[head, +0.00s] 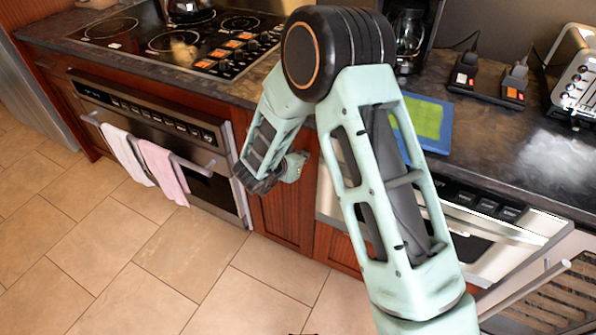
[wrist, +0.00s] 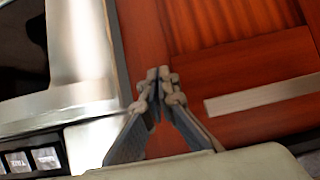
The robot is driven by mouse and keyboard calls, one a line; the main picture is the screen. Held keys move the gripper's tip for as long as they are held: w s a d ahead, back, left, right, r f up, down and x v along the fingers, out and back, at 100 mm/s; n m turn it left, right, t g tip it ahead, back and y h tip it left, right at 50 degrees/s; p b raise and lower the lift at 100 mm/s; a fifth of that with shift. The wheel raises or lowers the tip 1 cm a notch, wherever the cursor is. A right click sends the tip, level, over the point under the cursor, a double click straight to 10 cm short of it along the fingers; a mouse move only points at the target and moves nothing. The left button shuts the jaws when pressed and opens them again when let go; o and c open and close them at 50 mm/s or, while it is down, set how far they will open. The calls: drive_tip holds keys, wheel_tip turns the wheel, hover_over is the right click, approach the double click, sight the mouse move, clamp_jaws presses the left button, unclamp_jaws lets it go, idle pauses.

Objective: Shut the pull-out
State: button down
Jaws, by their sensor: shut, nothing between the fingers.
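The steel-fronted microwave drawer (head: 507,258) sits under the counter at the right in the head view, with a dark button strip and pale bar. My arm hides much of it, and I cannot tell how far out it stands. My gripper (wrist: 155,78) is shut and empty in the wrist view, in front of a red wood cabinet panel (wrist: 225,35). A steel appliance front (wrist: 80,45) with black buttons lies to the left of the fingers; I cannot tell which appliance it is. In the head view the fingertips are not clear.
A built-in oven (head: 150,125) with a white towel (head: 128,155) and a pink towel (head: 164,170) is at the left. A rack-fronted unit (head: 560,295) with a long handle is at lower right. The tiled floor (head: 130,255) in front is clear.

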drive_tip(key=shift+s+a, duration=0.1)
drive_tip(key=s+a+p, duration=0.1)
drive_tip(key=s+a, duration=0.2)
drive_tip(key=s, duration=0.6)
drive_tip(key=shift+s+a+p, duration=0.15)
drive_tip(key=shift+a+p, duration=0.15)
drive_tip(key=shift+a, duration=0.1)
idle(0.4)
